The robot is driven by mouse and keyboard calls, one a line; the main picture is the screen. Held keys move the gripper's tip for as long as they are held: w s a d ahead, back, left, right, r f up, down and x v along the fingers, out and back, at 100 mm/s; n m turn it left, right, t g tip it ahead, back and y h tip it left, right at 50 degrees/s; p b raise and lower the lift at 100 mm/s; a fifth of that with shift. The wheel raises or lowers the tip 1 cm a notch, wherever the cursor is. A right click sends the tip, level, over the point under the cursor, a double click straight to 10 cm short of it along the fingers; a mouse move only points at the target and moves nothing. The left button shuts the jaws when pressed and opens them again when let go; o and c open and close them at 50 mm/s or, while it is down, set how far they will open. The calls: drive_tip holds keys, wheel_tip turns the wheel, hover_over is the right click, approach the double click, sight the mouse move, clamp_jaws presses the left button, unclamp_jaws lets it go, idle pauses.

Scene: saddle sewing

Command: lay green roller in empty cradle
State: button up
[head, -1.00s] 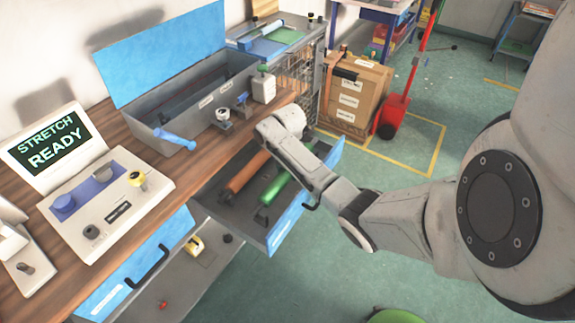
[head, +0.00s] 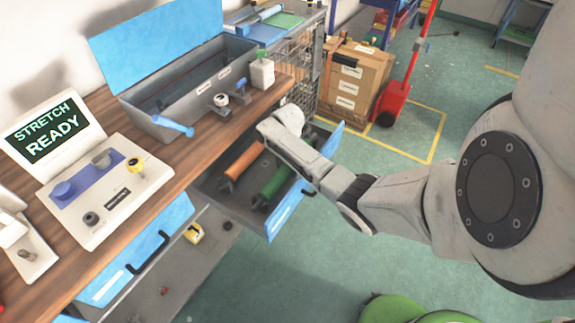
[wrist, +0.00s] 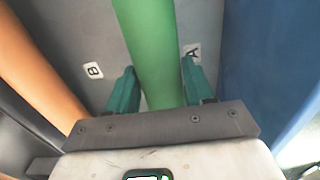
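A green roller (head: 280,180) lies in the open drawer (head: 285,212) under the bench, beside an orange roller (head: 243,160). In the wrist view the green roller (wrist: 150,50) runs between the two teal fingers of my gripper (wrist: 160,90). The fingers are apart, one on each side, with the roller not visibly clamped. In the head view my gripper's fingers are hidden by my arm. I cannot make out which place is the empty cradle.
On the bench stand a grey box (head: 190,85) with its blue lid raised, a console (head: 105,195) reading STRETCH READY, and small fittings (head: 221,102). A lower drawer (head: 185,255) is also open. A carton (head: 353,82) and a red hand truck (head: 400,95) stand behind.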

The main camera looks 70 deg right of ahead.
drive_tip(key=o, duration=0.4)
drive_tip(key=shift+c, duration=0.2)
wheel_tip(320, 180, up, 11)
drive_tip(key=w+a+f+m+t+y, duration=0.1)
drive_tip(key=w+a+m, duration=0.15)
drive_tip(key=a, duration=0.85)
drive_tip(key=w+a+f+m+t, duration=0.1)
drive_tip(key=w+a+m, duration=0.15)
drive_tip(key=a, duration=0.95)
drive_tip(key=s+a+f+m, duration=0.1)
drive_tip(key=s+a+m, duration=0.5)
drive_tip(key=s+a, duration=0.2)
drive_tip(key=s+r+m+g+h, duration=0.1)
drive_tip(key=s+r+m, duration=0.1)
drive_tip(key=s+m, duration=0.3)
drive_tip(key=shift+s+a, duration=0.45)
drive_tip(key=shift+s, duration=1.45)
